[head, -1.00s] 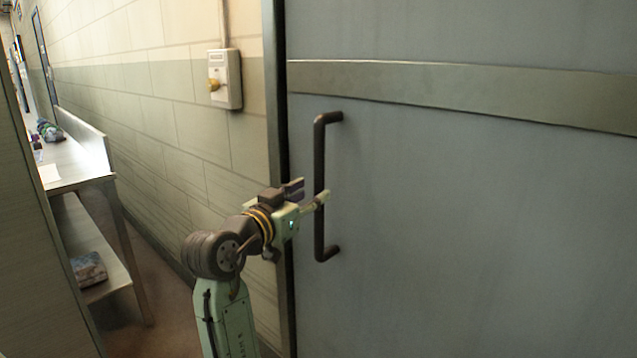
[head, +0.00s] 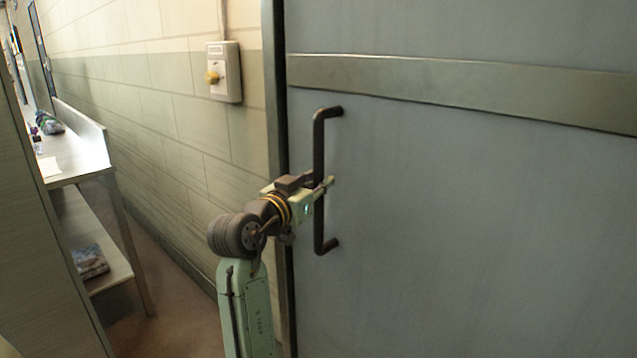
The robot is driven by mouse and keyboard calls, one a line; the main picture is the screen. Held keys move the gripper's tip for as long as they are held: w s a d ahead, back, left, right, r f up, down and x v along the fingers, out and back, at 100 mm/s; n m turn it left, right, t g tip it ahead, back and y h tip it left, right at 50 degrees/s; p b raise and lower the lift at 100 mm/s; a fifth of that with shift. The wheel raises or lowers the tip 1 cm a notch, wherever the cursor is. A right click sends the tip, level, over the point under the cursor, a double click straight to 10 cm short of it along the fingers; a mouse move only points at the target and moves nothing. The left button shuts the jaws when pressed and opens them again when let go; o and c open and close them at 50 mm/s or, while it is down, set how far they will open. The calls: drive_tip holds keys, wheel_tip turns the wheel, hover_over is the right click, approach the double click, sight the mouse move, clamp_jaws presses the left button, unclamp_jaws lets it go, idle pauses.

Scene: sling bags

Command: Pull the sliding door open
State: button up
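The grey sliding door (head: 470,220) fills the right side of the head view, with a paler horizontal band across it. Its dark vertical bar handle (head: 319,145) stands near the door's left edge, fixed at top and bottom. My gripper (head: 322,183) is at the handle's middle, with its fingers on either side of the bar. The fingers look parted, and I cannot tell whether they press on the bar. A dark strip runs along the door's left edge, beside the wall.
A wall box with a yellow knob (head: 224,72) is on the tiled wall left of the door. A metal bench (head: 75,160) with items on it stands at the far left. A panel (head: 35,230) edges the near left. Floor shows between them.

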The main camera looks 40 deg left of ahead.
clamp_jaws()
idle(0.5)
